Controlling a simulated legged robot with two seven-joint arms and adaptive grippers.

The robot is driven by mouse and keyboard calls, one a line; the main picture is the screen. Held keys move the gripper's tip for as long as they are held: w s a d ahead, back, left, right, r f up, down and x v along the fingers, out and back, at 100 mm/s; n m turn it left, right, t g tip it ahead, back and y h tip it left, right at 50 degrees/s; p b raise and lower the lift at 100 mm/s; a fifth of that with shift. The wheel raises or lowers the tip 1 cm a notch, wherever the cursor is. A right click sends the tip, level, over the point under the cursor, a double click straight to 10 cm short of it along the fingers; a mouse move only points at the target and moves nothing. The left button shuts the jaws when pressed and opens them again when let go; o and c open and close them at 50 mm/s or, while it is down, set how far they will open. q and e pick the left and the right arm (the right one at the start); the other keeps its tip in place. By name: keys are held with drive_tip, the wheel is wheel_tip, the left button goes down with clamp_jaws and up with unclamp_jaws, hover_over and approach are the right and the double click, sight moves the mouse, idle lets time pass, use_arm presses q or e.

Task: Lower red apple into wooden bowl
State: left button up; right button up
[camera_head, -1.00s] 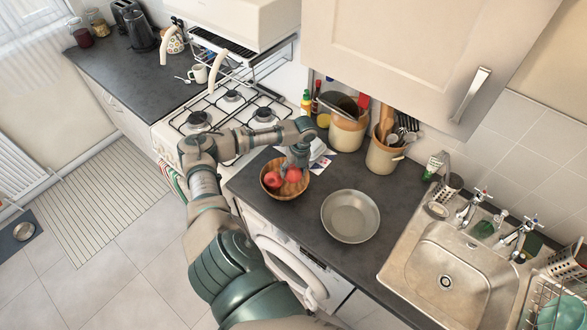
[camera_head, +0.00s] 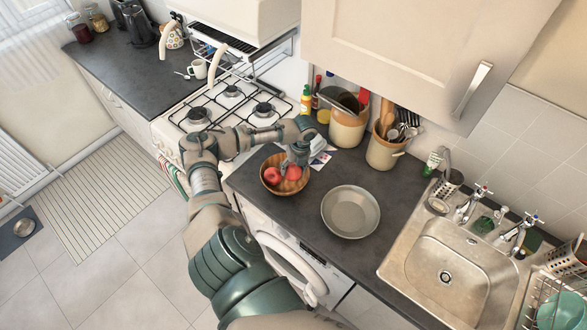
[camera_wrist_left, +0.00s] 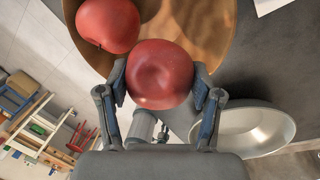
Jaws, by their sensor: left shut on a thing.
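The wooden bowl (camera_head: 274,188) stands on the dark counter near the stove, and fills the top of the left wrist view (camera_wrist_left: 215,40). One red apple (camera_head: 271,175) lies inside it on the left; it also shows in the left wrist view (camera_wrist_left: 108,25). My left gripper (camera_head: 293,164) points down over the bowl's right part. It is shut on a second red apple (camera_wrist_left: 160,74), held between both fingertips. In the head view this held apple (camera_head: 293,173) appears within the bowl's rim; I cannot tell if it touches the bowl's bottom. My right gripper is not in view.
A grey metal plate (camera_head: 350,212) sits right of the bowl. Stoneware jars (camera_head: 347,128) with utensils stand behind. The gas stove (camera_head: 225,112) is to the left, the sink (camera_head: 445,272) to the right. A wall cupboard (camera_head: 420,55) hangs above.

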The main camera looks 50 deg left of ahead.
sight(294, 174)
use_arm(q)
drive_tip(key=shift+f+b, duration=0.45)
drive_tip(key=shift+f, duration=1.25)
idle(0.6)
drive_tip(key=o, duration=1.3)
drive_tip(key=shift+r, duration=0.1)
drive_tip(key=r, duration=0.3)
drive_tip(key=w+r, duration=0.1)
drive_tip(key=r, duration=0.7)
drive_tip(key=shift+w+d+r, duration=0.25)
drive_tip(key=shift+w+d, duration=0.05)
drive_tip(key=shift+w, duration=0.1)
